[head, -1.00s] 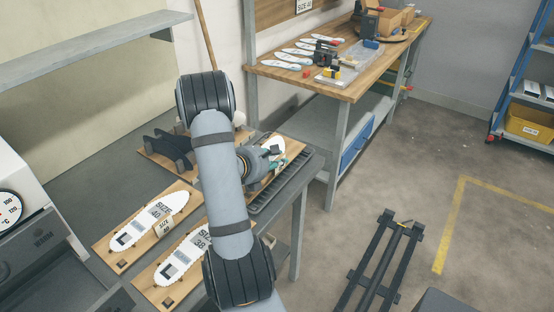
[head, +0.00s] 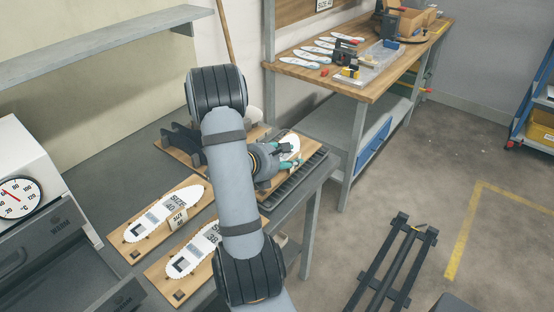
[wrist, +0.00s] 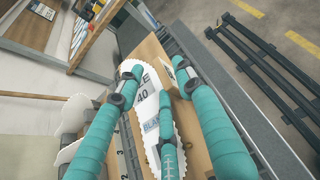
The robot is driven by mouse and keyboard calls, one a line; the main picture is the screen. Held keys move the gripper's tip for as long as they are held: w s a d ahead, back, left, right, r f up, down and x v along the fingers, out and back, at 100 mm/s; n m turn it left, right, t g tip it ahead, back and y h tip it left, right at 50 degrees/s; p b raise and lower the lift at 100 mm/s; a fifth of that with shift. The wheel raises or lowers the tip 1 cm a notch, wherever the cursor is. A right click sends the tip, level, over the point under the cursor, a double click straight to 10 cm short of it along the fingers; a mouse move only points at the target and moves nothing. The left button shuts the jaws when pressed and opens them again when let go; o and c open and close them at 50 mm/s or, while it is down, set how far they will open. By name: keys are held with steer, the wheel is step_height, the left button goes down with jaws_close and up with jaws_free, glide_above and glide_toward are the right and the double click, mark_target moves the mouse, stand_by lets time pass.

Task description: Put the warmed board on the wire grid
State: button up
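A wooden board (head: 262,193) with a white insole (head: 290,148) lies at the right end of the grey table, over the dark ribbed wire grid (head: 300,182). My gripper (head: 283,168), with teal fingers, is just above this board. In the wrist view its fingertips (wrist: 157,73) are spread, with the board (wrist: 199,140) and its white insole (wrist: 147,90), marked 40, beneath them. The fingers look open and not closed on anything. The board looks flat on the grid; its far underside is hidden.
Two more boards with white insoles, one at the left (head: 165,212) and one nearer (head: 195,250), lie on the table. A warmer with a dial (head: 18,195) stands at the left. A wooden workbench (head: 340,85) stands behind. A black floor frame (head: 395,265) is at the right.

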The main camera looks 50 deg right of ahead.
steer(key=b+v, duration=0.1)
steer(key=v, duration=0.8)
steer(key=shift+a, duration=0.2)
